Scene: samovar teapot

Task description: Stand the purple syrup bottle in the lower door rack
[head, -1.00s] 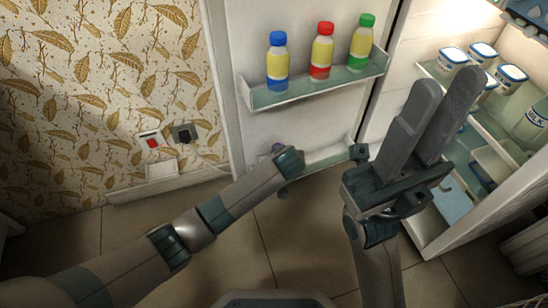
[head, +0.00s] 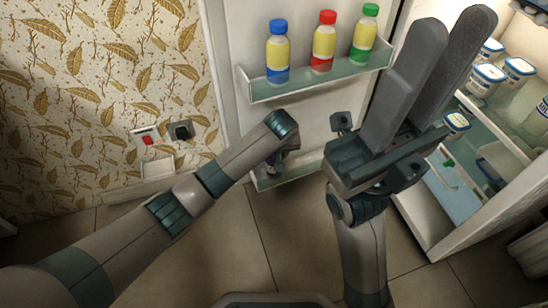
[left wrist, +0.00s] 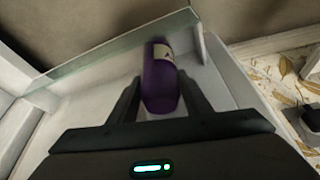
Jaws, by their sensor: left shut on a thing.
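The purple syrup bottle (left wrist: 162,88) with a pale label shows in the left wrist view, between the two fingers of my left gripper (left wrist: 160,82), which is shut on it. The bottle is inside or just over the lower door rack (left wrist: 228,80), near its end wall and behind its glass front. Whether its base touches the rack floor I cannot tell. In the head view my left wrist hides most of the gripper and bottle; the lower rack (head: 308,168) shows beside it. My right gripper (head: 456,24) is raised, empty, its fingers slightly apart.
The upper door rack (head: 320,82) holds a blue-capped bottle (head: 278,52), a red-capped bottle (head: 323,42) and a green-capped bottle (head: 365,34). Fridge shelves with several tubs (head: 487,78) stand at the right, behind my right gripper. A wall socket (head: 181,130) is at the left.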

